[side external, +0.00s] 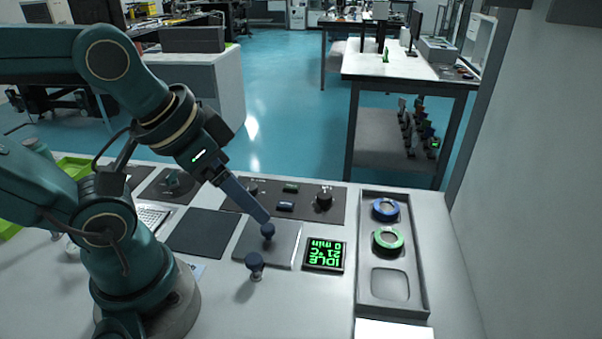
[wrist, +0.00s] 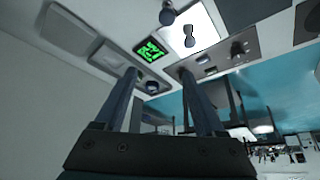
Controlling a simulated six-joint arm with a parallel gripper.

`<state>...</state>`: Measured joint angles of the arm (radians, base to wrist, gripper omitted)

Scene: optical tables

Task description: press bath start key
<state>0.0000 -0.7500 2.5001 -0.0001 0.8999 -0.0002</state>
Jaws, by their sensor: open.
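A dark control panel (side external: 334,209) lies behind the grey plate. A display (side external: 323,256) shows green text including IDLE and also appears in the wrist view (wrist: 151,48). My gripper (side external: 265,219) points down to the right, its tip overlapping a dark blue knob (side external: 267,231) on the grey plate (side external: 289,240); contact cannot be told. In the wrist view my gripper (wrist: 157,72) has its fingers apart with nothing held.
A second dark blue knob (side external: 255,265) stands at the plate's front. A dark mat (side external: 202,233) lies left of the plate. Bare white table lies in front.

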